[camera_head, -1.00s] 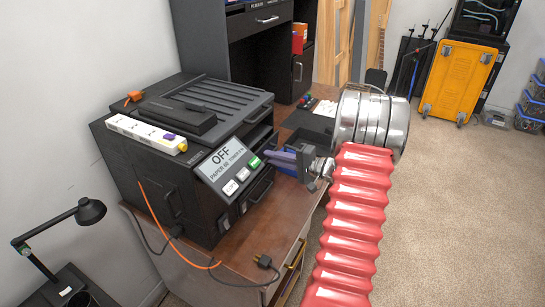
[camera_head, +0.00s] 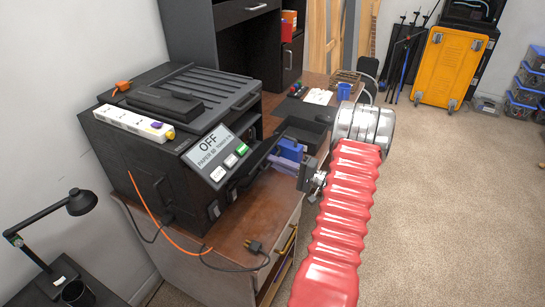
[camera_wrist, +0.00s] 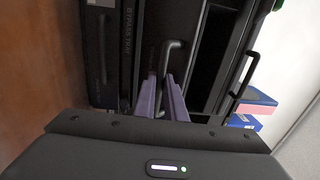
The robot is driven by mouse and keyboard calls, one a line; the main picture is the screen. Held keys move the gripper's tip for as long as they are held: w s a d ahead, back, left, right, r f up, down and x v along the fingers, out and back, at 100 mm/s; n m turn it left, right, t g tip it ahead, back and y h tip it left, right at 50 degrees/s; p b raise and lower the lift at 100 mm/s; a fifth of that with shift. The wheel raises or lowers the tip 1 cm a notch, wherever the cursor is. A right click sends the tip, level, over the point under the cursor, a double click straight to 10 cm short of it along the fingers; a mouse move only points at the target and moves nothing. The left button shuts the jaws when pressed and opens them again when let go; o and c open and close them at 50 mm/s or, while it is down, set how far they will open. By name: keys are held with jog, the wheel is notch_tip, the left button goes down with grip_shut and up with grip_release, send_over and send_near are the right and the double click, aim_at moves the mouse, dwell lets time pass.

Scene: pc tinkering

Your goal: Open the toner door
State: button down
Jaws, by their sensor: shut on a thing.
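The black printer (camera_head: 150,150) stands on the brown desk, and its panel (camera_head: 218,153) reads OFF. My gripper (camera_head: 284,158), with blue-purple fingers, is at the printer's front right side. A dark door panel (camera_head: 263,157) stands out from the printer front, reaching to the fingers. In the wrist view, my gripper (camera_wrist: 165,100) is shut on a dark bar handle (camera_wrist: 173,52) between its fingers. A panel marked BYPASS TRAY (camera_wrist: 130,40) lies to the left of it. How wide the door stands open is hard to tell.
A white power strip (camera_head: 133,122) lies on the printer. A black plug (camera_head: 254,246) and cables lie on the desk's (camera_head: 235,232) front. A second handle (camera_wrist: 247,75) and a blue box (camera_wrist: 242,121) lie to the right in the wrist view. Carpet (camera_head: 440,210) is free at right.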

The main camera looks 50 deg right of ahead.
jog(key=shift+a+f, duration=0.2)
jog(key=shift+f, duration=0.4)
jog(key=c, duration=2.2)
grip_release()
jog(key=shift+w, duration=0.15)
jog(key=shift+o, duration=0.2)
jog(key=shift+d+r, duration=0.1)
